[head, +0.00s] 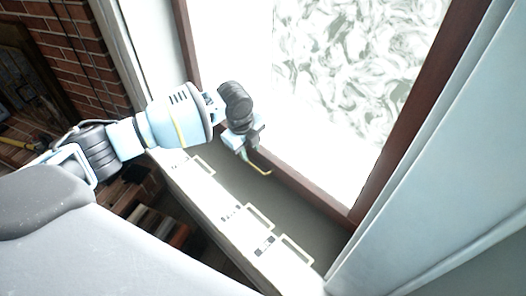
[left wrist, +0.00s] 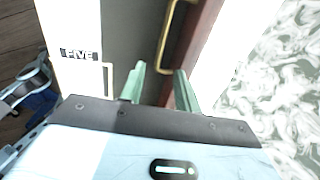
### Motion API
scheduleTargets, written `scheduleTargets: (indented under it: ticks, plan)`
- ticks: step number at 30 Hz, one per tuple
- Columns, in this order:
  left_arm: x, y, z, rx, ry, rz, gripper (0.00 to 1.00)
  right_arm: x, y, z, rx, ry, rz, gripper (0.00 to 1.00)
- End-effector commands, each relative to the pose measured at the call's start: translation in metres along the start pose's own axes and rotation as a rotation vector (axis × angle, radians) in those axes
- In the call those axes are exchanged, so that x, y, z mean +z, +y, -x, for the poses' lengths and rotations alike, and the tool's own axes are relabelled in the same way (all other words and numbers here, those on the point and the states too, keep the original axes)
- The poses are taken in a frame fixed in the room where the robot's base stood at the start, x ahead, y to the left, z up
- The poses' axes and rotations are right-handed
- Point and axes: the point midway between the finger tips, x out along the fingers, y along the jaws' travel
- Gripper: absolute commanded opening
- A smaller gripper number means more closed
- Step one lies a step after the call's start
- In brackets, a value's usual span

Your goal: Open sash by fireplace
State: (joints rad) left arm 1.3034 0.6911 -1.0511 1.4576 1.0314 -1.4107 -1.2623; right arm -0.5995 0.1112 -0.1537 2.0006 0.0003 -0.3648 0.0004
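The sash is a window with a reddish-brown wooden frame (head: 313,192) around bright, patterned glass (head: 350,60). The frame also shows in the left wrist view (left wrist: 202,42). A brass handle (head: 260,166) is on the lower part of the frame. In the left wrist view the handle (left wrist: 164,45) lies just beyond the fingertips, roughly in line with the gap between them. My left gripper (head: 248,143) is close to the lower frame; its two pale green fingers (left wrist: 160,78) are apart with nothing between them. Whether a finger touches the handle I cannot tell. My right gripper is out of view.
A brick wall (head: 60,45) is at the upper left. A pale panel (head: 440,150) borders the window on the right.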

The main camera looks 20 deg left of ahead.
Motion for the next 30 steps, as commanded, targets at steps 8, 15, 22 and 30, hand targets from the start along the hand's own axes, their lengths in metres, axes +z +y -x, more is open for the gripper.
scheduleTargets:
  ticks: [8,15,22,30]
  plan:
    - [-0.001,0.001,-0.025,0.004,0.002,0.002,0.32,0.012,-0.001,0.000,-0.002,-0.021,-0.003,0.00]
    - [-0.001,0.001,-0.061,0.003,0.002,0.001,0.32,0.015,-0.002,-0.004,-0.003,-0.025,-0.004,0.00]
    - [-0.001,0.001,-0.078,0.002,0.001,0.001,0.32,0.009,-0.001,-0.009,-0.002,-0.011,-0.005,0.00]
    - [-0.001,0.000,-0.080,0.001,0.001,0.000,0.32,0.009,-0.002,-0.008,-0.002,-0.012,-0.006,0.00]
